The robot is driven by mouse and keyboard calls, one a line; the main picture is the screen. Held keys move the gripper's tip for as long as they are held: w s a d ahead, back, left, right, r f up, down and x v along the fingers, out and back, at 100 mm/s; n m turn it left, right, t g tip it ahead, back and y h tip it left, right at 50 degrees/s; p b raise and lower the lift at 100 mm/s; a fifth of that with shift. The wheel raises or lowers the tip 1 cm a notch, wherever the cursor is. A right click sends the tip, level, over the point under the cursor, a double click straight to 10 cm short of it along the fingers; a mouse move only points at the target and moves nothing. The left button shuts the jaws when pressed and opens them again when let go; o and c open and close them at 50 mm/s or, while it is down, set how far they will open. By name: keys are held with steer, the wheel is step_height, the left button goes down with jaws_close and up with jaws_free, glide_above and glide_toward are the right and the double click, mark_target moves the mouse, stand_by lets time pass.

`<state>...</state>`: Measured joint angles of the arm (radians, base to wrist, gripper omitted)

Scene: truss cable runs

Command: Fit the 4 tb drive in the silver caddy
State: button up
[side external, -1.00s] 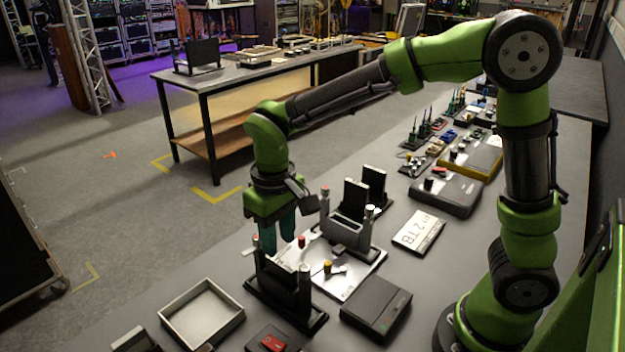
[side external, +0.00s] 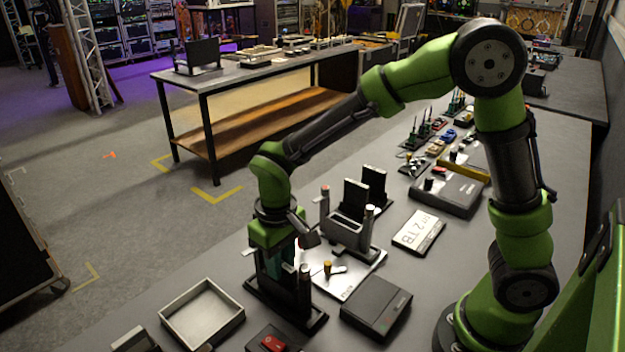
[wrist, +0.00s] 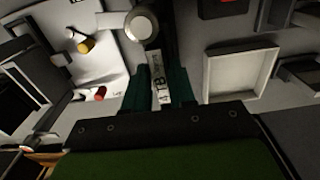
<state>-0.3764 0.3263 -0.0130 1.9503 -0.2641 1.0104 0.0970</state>
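My gripper (side external: 274,268) points down with its teal fingers among the uprights of a black stand (side external: 312,322). In the wrist view the fingers (wrist: 159,88) flank a narrow upright drive (wrist: 158,78) with a white label ending in "TB"; its digit is not legible. The fingers lie close along both sides of it, but I cannot tell whether they grip it. A flat silver tray (side external: 345,284), seemingly the silver caddy, lies just behind the stand.
A grey dock (side external: 344,232) with upright black plates stands behind the tray. A white-labelled 2 TB drive (side external: 418,232) lies flat to its right. A dark box (side external: 376,307) is right of the stand.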

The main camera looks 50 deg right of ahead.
jaws_close()
steer(key=shift+r, duration=4.5)
steer(key=shift+d, duration=0.1)
steer(key=d+r, duration=0.2)
steer(key=d, duration=1.9)
steer(key=shift+f, duration=2.1)
